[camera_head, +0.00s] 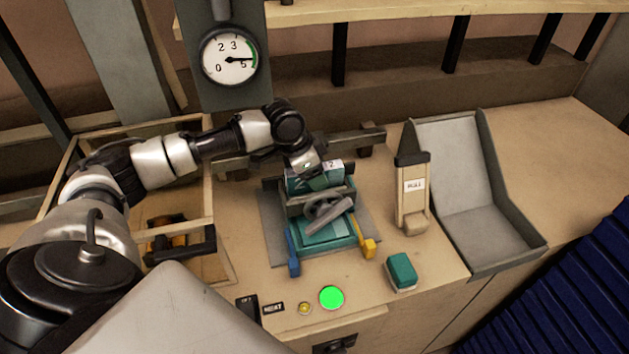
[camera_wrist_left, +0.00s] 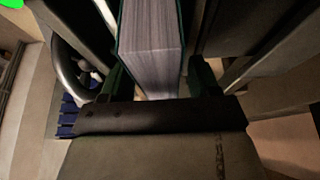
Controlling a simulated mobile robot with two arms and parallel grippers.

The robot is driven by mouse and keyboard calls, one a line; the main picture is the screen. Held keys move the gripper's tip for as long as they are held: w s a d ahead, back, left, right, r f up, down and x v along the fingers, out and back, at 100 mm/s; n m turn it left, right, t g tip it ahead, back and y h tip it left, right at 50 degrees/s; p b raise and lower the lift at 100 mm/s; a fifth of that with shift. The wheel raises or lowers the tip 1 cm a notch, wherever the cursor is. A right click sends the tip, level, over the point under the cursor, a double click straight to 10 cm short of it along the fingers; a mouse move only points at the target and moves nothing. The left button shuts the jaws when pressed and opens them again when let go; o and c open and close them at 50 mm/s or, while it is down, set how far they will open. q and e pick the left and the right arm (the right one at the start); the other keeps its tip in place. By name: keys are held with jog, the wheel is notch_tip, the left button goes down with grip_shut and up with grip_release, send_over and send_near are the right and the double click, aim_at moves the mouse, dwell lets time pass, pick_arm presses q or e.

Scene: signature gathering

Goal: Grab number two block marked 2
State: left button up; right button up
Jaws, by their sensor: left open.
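The number two block (camera_head: 333,172) is a teal, book-like block with a white label reading 2. It stands in the teal press-like fixture (camera_head: 325,232) in the middle of the bench. My left gripper (camera_head: 306,168) is at the block's top, coming from behind and the left, and hides part of it. In the left wrist view the block (camera_wrist_left: 152,45) shows pale page edges between teal covers. The open fingers of my left gripper (camera_wrist_left: 157,78) lie on either side of it. My right gripper is not in view.
A handwheel (camera_head: 328,208) sits at the fixture's front. A pull-labelled lever box (camera_head: 412,190) and a grey chute (camera_head: 485,215) stand to the right. A teal-topped block (camera_head: 402,271) and a lit green button (camera_head: 331,297) are in front. A wooden-framed bin (camera_head: 208,235) is at left.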

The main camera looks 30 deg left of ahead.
pick_arm(q)
jog(key=c, duration=1.1)
jog(key=shift+c, duration=0.2)
